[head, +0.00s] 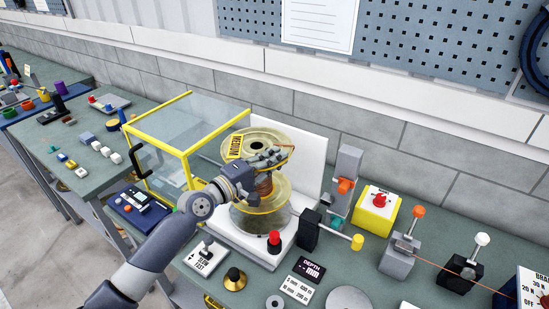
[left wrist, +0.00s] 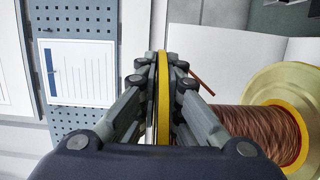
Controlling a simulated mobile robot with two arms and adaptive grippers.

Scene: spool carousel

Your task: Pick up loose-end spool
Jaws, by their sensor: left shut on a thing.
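A spool wound with copper wire (head: 264,186) stands between pale yellow discs in front of a white panel. The upper disc (head: 285,137) carries a yellow "MEDIUM" label (head: 236,146). My left gripper (head: 268,160) is at this upper disc and hides part of it and of the winding. In the left wrist view the left gripper (left wrist: 162,75) is shut on a thin yellow-edged rim, which appears to be the spool's flange. The copper winding (left wrist: 258,130) shows to its right. A short loose copper end (left wrist: 202,80) sticks out beside the fingers. My right gripper is not in view.
A yellow-framed clear box (head: 185,150) stands close left of the spool. A black block with a yellow-tipped rod (head: 309,229), a red knob (head: 274,238) and a post with an orange part (head: 346,175) stand close right. The white panel (head: 305,165) is behind.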

